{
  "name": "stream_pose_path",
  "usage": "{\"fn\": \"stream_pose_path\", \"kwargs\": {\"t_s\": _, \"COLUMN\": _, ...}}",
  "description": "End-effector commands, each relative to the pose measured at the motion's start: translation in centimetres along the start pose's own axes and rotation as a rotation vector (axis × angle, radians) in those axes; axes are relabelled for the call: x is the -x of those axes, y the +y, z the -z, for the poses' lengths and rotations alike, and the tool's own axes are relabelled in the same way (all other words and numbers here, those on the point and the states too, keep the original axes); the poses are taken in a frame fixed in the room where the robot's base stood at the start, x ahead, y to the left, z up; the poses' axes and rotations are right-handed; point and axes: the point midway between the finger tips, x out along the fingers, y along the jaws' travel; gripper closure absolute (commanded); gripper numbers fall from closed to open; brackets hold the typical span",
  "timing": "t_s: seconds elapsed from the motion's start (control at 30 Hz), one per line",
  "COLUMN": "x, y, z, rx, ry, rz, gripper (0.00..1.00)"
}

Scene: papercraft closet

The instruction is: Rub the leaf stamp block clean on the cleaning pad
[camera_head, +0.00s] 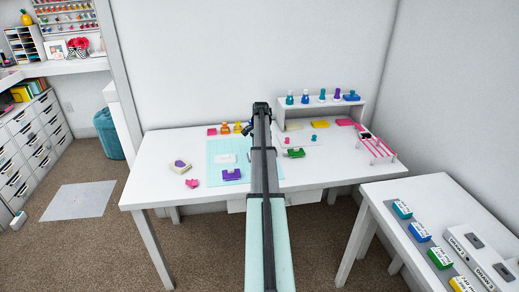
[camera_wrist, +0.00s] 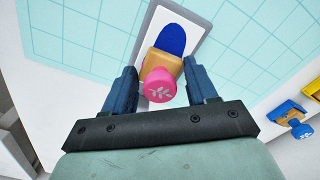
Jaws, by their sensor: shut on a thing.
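In the wrist view, the leaf stamp block (camera_wrist: 167,64) is a tan wooden block with a round pink knob (camera_wrist: 158,85) that bears a white leaf mark. My gripper (camera_wrist: 161,85) has its blue fingers on either side of the block and is shut on it. The stamp's underside is hidden, so contact with the pad cannot be told.
A shelf (camera_head: 345,105) with several stamps stands at the back.

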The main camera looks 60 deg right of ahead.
Motion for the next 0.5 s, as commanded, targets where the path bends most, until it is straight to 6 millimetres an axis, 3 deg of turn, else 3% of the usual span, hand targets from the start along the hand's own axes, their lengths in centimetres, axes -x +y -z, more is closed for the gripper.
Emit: {"fn": "stream_pose_path", "kwargs": {"t_s": 0.5, "x": 1.1, "y": 0.1, "z": 0.1, "rx": -0.001, "ry": 0.002, "rz": -0.002, "gripper": 0.79}}
